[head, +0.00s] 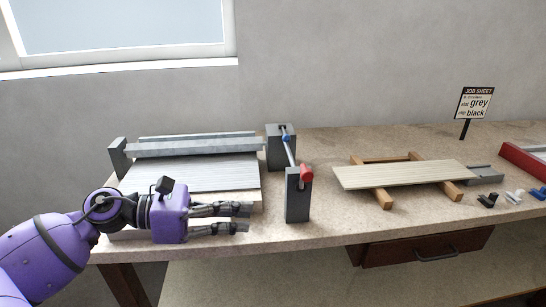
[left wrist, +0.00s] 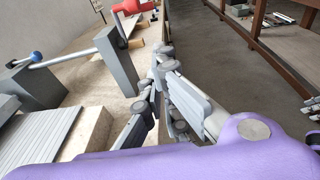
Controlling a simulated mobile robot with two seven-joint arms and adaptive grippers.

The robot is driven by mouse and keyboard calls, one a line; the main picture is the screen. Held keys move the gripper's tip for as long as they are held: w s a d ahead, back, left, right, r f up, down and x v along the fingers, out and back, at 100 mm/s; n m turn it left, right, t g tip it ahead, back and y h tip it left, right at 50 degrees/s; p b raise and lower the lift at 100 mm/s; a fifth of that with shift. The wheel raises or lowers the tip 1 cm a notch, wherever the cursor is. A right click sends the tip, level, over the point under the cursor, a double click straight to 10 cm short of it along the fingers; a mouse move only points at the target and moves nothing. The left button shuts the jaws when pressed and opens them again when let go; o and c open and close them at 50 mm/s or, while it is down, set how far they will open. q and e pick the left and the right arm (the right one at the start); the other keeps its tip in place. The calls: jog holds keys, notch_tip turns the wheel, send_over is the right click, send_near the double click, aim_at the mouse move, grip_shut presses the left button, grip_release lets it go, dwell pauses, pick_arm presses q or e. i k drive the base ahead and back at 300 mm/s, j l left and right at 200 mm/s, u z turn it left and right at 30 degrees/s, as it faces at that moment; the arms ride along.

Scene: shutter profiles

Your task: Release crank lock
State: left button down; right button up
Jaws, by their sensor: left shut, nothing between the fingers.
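The crank assembly stands near the middle of the bench. It has a grey rear block (head: 274,153), a slim rod (head: 291,153) with a blue ball (head: 285,139), and a grey front post (head: 297,205) with a red piece (head: 306,173) at its top. I cannot tell which part is the lock. In the left wrist view the blue ball (left wrist: 36,57), rod (left wrist: 66,60), post (left wrist: 116,62) and red piece (left wrist: 127,7) also show. My left gripper (head: 247,218) is shut and empty, left of the front post and apart from it.
A grey slatted panel (head: 190,176) lies in a frame on the left. A pale slat (head: 400,174) rests on wooden supports to the right. Small black and grey parts (head: 487,200), a red tray (head: 522,160) and a job sheet sign (head: 474,103) stand farther right.

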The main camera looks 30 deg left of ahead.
aim_at(286, 138)
jog(key=i+j, duration=0.8)
